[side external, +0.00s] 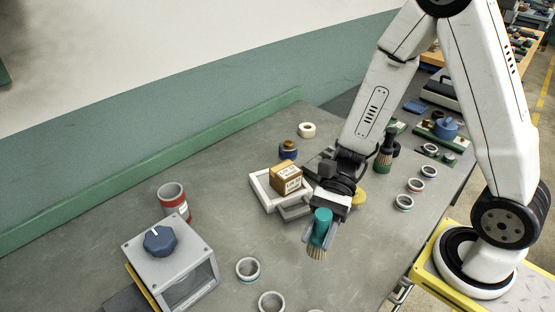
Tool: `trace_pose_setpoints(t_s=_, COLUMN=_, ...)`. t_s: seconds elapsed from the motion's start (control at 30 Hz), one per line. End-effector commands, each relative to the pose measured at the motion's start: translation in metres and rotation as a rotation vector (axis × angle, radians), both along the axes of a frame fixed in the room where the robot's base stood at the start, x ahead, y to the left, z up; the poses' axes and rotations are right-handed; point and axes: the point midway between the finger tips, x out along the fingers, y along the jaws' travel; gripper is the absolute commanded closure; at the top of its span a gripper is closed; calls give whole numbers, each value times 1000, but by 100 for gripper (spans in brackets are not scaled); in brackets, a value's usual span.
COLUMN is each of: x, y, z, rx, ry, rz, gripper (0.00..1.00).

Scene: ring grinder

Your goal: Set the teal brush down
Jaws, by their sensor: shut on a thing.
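The teal brush (321,228) has a teal handle at the top and tan bristles pointing down. My gripper (322,238) is shut on it and holds it nearly upright, slightly tilted. The brush is over the front part of the grey bench (215,205). I cannot tell whether the bristle tips touch the bench or hang just above it. Part of the brush is hidden by the gripper's fingers.
A white tray (262,193) with a cardboard box (286,178) stands behind my gripper. A grey box with a blue knob (160,240), a red-and-grey can (173,201) and a ring (248,269) are at left. A dark brush (385,152) stands behind the arm. Bare bench lies left of the tray.

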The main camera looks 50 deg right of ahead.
Motion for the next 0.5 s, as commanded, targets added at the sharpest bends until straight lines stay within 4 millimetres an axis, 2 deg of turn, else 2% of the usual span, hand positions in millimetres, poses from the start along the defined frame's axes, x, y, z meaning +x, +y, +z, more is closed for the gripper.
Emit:
trace_pose_setpoints(t_s=0.2, x=12, y=7, z=4, rx=0, ry=-2, rz=-96, gripper=100)
trace_pose_setpoints(t_s=0.5, x=14, y=8, z=3, rx=0, ry=-1, rz=-113, gripper=100)
